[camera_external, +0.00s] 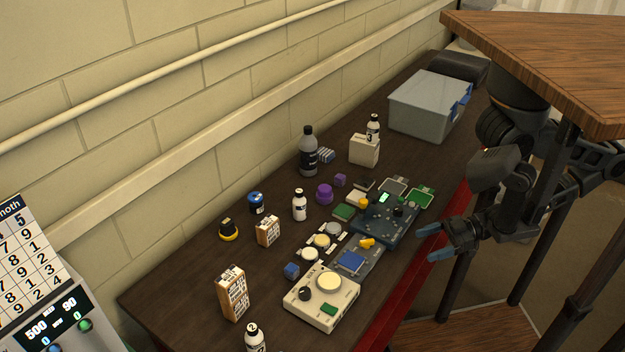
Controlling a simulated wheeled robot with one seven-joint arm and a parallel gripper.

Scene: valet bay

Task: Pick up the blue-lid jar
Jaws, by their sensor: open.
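The blue-lid jar (257,202) is small and dark with a blue lid. It stands upright on the dark brown table, near the wall, left of the middle of the picture. My gripper (432,244) has blue fingertips and is open and empty. It is at the table's right edge, well to the right of the jar, with several devices and small items between them. Nothing hides the jar from this camera.
Around the jar are a yellow-black item (229,230), a patterned box (268,231) and a white bottle (299,205). A dark bottle (308,152) stands farther back. A cream device (321,297) and a blue board (384,223) lie nearer the front edge. A grey bin (425,108) is at the far end.

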